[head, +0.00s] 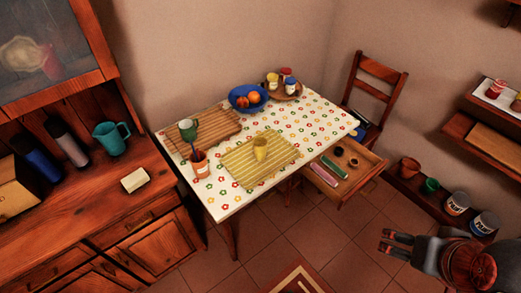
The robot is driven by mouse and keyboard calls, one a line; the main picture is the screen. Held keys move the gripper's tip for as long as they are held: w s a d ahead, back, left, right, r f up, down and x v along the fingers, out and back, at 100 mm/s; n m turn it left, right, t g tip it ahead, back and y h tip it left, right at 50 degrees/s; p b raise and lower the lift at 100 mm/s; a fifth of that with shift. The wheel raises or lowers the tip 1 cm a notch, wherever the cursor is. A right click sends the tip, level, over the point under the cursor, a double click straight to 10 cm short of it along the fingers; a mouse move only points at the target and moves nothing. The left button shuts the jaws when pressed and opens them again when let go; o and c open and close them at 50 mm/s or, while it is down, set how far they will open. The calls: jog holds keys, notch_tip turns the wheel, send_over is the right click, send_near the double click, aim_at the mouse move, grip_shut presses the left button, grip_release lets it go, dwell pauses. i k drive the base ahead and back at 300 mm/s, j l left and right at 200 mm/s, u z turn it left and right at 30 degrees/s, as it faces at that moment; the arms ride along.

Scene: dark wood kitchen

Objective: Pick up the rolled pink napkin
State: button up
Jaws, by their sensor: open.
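The rolled pink napkin (323,174) appears as a small pink roll in the open drawer (361,190) at the right end of the table. A green roll (334,166) lies beside it, further back. My gripper (386,241) is at the lower right, its fingers pointing left. It is open and empty, well apart from the drawer and the napkin.
Small dark round items (339,151) sit in the drawer. The flowered table (305,118) holds a yellow striped mat (237,165), a blue bowl (240,104) and cups. A chair (371,90) stands behind the drawer. Pots and tins line a low shelf (408,192) at right.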

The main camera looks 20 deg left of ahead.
aim_at(320, 171)
jog(key=i+u, duration=0.15)
jog(key=i, duration=0.45)
jog(key=i+l+u, duration=0.1)
jog(key=i, duration=0.5)
